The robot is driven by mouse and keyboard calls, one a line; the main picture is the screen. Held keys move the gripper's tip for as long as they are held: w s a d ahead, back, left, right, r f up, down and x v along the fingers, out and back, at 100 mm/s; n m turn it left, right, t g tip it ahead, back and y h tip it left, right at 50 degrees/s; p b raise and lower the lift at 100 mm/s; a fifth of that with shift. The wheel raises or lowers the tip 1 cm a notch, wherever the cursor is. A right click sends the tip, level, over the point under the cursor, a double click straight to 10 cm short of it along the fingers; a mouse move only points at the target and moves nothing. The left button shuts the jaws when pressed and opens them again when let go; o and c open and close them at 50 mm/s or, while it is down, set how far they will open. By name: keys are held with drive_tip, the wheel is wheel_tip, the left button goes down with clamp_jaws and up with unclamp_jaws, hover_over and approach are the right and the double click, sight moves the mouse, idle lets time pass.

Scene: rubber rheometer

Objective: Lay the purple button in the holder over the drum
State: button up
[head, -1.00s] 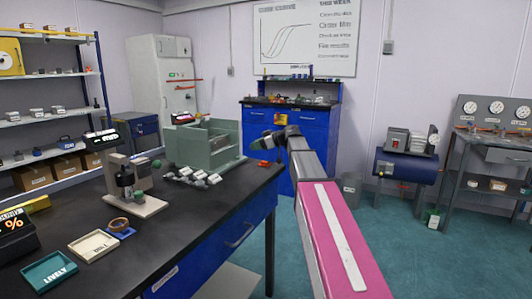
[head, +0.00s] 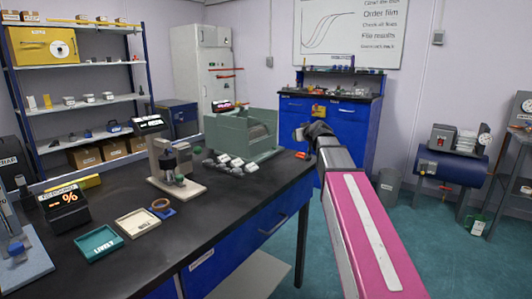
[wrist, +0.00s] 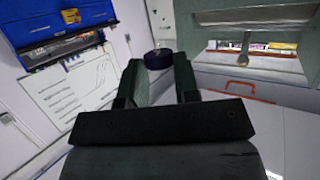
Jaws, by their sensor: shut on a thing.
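My gripper (head: 299,134) is held out past the far right end of the black bench, right of the green machine, in the head view. In the wrist view its two dark fingers (wrist: 158,66) are shut on a small dark purple, round button (wrist: 158,59) at their tips. The button is too small to make out in the head view. The green open-topped machine (head: 228,147) stands at the bench's far end with a greyish drum (head: 259,131) partly showing inside. The holder over the drum cannot be made out clearly.
A bench tester (head: 166,160), several pale labelled pieces (head: 236,165), a cream tray (head: 137,222) and a teal tray (head: 99,243) stand on the black bench (head: 200,215). A blue cabinet (head: 335,125) stands behind my arm.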

drive_tip(key=shift+s+d+r+m+t+h, duration=0.15)
drive_tip(key=shift+s+d+r+m+h, duration=0.2)
drive_tip(key=shift+d+r+m+h, duration=0.4)
drive_tip(key=shift+s+d+r+m+t+h, duration=0.25)
drive_tip(key=shift+d+r+m+h, duration=0.35)
drive_tip(key=shift+h, duration=0.4)
drive_tip(key=shift+s+d+r+m+t+h, duration=0.1)
drive_tip(key=shift+s+d+r+m+h, duration=0.35)
drive_tip(key=shift+d+m+h, duration=0.3)
drive_tip(key=shift+a, duration=0.1)
drive_tip(key=w+a+f+n+y, duration=0.1)
drive_tip(key=y, duration=0.1)
drive_tip(key=w+a+f+n+g+y, duration=0.1)
drive_tip(key=a+n+y, duration=0.1)
drive_tip(key=a+f+n+y, duration=0.2)
drive_tip(key=shift+w+g, duration=0.3)
drive_tip(key=shift+w, duration=0.1)
drive_tip(key=a+r+n+g+y, duration=0.2)
drive_tip(key=a+n+g+y, duration=0.3)
drive_tip(key=n+g+y, duration=0.1)
drive_tip(key=shift+s+a+r+n, duration=0.2)
drive_tip(key=shift+r+n, duration=0.1)
drive_tip(key=shift+n, duration=0.6)
